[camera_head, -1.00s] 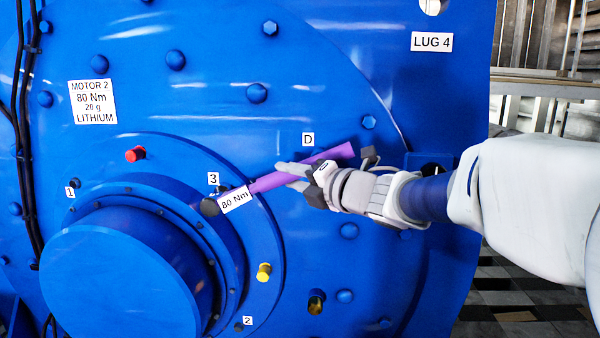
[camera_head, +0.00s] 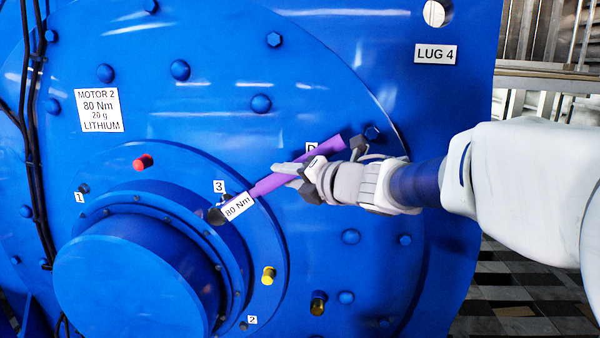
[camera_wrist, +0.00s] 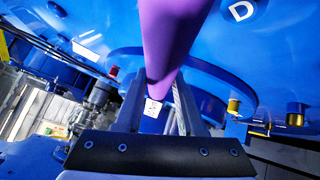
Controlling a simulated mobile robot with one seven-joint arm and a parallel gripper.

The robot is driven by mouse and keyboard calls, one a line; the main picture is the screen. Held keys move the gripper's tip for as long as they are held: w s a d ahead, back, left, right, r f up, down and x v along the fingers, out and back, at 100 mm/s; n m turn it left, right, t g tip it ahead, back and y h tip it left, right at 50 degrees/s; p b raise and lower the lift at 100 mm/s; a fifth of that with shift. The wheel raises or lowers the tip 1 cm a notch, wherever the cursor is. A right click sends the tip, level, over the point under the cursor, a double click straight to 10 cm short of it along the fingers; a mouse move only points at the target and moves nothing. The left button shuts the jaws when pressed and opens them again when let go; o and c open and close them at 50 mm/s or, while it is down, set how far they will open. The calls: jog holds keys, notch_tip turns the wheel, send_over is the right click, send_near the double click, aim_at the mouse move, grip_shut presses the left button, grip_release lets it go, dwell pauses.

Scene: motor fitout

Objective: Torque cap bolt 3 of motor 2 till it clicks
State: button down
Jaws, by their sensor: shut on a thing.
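The purple torque wrench (camera_head: 268,184) has a white "80 Nm" tag and a dark head. My gripper (camera_head: 302,178) is shut on its purple handle. The wrench slants up to the right, with its head at the label 3 (camera_head: 219,186) on the cap flange of motor 2 (camera_head: 128,275). The head covers the bolt area, so I cannot tell whether it sits on cap bolt 3. In the wrist view the purple handle (camera_wrist: 172,35) runs between the fingers.
A white plate (camera_head: 99,110) reads "MOTOR 2, 80 Nm, 20 g, LITHIUM". A red fitting (camera_head: 142,162) and a yellow fitting (camera_head: 268,275) stick out around the cap. Black cables (camera_head: 37,130) run down the left. Labels 1 (camera_head: 79,198) and 2 (camera_head: 252,320) mark other bolts.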

jog(key=shift+d+f+m+t+y+b, duration=0.15)
jog(key=shift+d+f+m+y+b, duration=0.25)
jog(key=shift+b, duration=0.95)
jog(key=shift+d+f+m+t+y+b, duration=0.15)
jog(key=shift+f+b, duration=0.45)
jog(key=shift+b, duration=0.7)
jog(key=shift+m+t+y, duration=0.55)
jog(key=shift+m+t, duration=0.15)
jog(key=shift+m, duration=0.05)
jog(key=shift+s+d+f+b, duration=0.15)
jog(key=shift+f+b, duration=0.5)
jog(key=shift+b, duration=0.8)
jog(key=shift+w+d+f+b, duration=0.1)
jog(key=shift+d+f+b, duration=0.35)
jog(key=shift+b, duration=1)
jog(key=shift+s+d+f+b, duration=0.1)
jog(key=shift+f+b, duration=0.7)
jog(key=shift+b, duration=0.65)
jog(key=s+b, duration=0.1)
jog(key=s, duration=0.6)
jog(key=shift+a+b, duration=0.3)
jog(key=shift+b, duration=0.05)
